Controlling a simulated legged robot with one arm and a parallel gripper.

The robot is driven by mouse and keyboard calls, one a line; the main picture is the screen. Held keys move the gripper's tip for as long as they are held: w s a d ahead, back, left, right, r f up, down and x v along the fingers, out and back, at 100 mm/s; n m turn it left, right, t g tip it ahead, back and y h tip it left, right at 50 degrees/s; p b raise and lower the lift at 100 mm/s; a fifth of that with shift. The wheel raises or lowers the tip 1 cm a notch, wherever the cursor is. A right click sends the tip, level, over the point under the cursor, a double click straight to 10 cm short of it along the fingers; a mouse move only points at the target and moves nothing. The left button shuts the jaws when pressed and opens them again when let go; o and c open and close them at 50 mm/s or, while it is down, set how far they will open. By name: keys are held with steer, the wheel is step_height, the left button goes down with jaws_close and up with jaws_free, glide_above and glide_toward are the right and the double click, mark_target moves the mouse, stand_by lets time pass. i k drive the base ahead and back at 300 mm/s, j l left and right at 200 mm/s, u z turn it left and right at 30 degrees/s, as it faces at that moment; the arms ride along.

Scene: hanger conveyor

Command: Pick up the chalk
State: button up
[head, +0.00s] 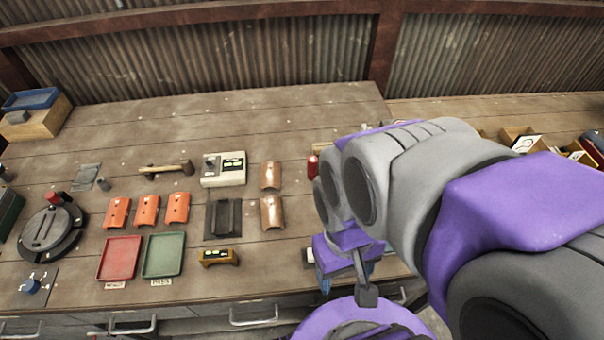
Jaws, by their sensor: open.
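I cannot make out the chalk in the head view; it may be hidden behind my arm or too small to tell. My gripper (352,283) is at the lower end of my purple and grey arm, over the front edge of the workbench (250,115), right of centre. It is open, with one dark finger showing and the rest partly hidden. Some small dark and blue items lie close beside and behind it, largely covered.
A red tray (119,258) and a green tray (163,255) lie at the front left, with orange curved pieces (147,209) behind. A hammer (167,170), a control box (223,168), a black fixture (223,219) and brown pieces (271,212) stand further right.

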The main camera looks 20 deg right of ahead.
mark_target(311, 259)
steer(key=k+l+z, duration=0.1)
steer(key=k+z, duration=0.3)
steer(key=l+u, duration=0.1)
steer(key=u, duration=0.35)
steer(key=l+u, duration=0.1)
steer(key=u, duration=0.35)
steer(key=l+u, duration=0.1)
steer(key=u, duration=0.85)
steer(key=k+l+u, duration=0.1)
steer(key=u, duration=0.35)
steer(key=k+l, duration=0.15)
steer(key=k, duration=0.2)
steer(key=k+l+u, duration=0.1)
steer(key=k, duration=0.2)
